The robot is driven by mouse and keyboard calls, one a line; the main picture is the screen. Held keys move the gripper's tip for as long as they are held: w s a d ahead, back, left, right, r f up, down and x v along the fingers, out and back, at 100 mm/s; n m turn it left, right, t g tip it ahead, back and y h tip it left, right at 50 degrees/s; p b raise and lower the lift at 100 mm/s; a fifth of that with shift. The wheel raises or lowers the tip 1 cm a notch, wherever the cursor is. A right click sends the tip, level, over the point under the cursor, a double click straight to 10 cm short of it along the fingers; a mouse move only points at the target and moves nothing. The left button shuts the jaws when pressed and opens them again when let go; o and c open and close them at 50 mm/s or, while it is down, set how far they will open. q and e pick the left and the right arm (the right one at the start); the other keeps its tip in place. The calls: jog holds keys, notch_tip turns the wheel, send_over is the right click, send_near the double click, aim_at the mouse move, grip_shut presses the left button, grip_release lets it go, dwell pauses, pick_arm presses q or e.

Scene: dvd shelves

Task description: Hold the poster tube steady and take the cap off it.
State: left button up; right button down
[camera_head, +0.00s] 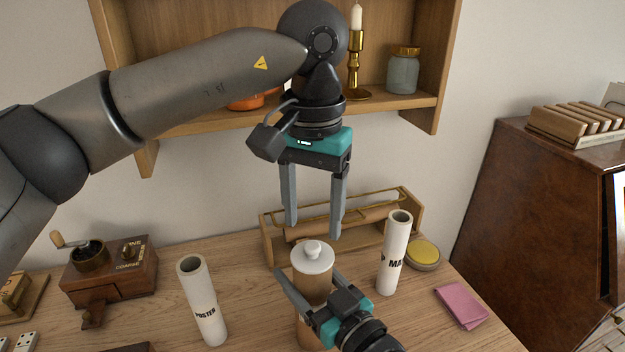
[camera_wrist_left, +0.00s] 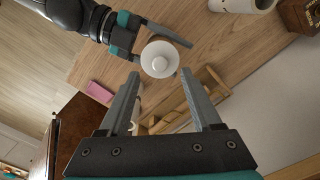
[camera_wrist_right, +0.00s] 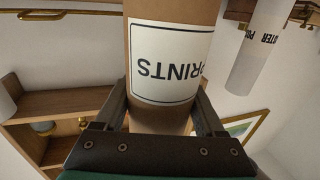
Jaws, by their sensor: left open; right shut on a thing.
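The brown poster tube (camera_head: 313,286) stands upright in the middle of the table, with a white knobbed cap (camera_head: 313,256) seated on its top. My right gripper (camera_head: 312,300) is shut on the tube's body below the cap. The right wrist view shows the tube's white PRINTS label (camera_wrist_right: 168,62) just beyond those fingers. My left gripper (camera_head: 312,234) is open and points down, its fingertips a little above the cap. In the left wrist view the cap (camera_wrist_left: 160,57) lies between and just beyond the open fingertips, apart from them.
White tubes stand at left (camera_head: 203,302) and right (camera_head: 393,262). A wooden rack (camera_head: 268,245) is behind the capped tube. A coffee grinder (camera_head: 110,270), a yellow-topped round tin (camera_head: 424,254) and a pink cloth (camera_head: 461,305) lie around. A wall shelf (camera_head: 420,107) hangs above.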

aim_at(312, 244)
pick_arm(q)
jog(key=shift+f, duration=2.1)
grip_shut()
jog(key=shift+r, duration=0.2)
jog(key=shift+r, duration=1)
jog(key=shift+r, duration=2.05)
pick_arm(e)
grip_release()
